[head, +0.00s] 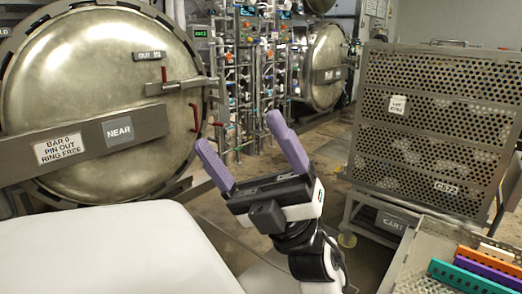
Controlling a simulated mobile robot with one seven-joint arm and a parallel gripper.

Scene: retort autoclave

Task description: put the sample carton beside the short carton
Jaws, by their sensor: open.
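My gripper (240,150) has purple fingers spread apart. It is open and empty, raised in the middle of the head view, with nothing between its fingers. I cannot make out a sample carton or a short carton in this view. Coloured slotted strips, one orange (489,262), one purple (487,272) and one teal (474,278), lie in a perforated metal tray (428,245) at the lower right. Whether these belong to the cartons I cannot tell.
A large round autoclave door (95,85) labelled NEAR stands at the left, with a second round door (326,68) further back. A perforated crate on a cart (440,125) stands at the right. A white surface (110,250) fills the lower left. Open floor lies between.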

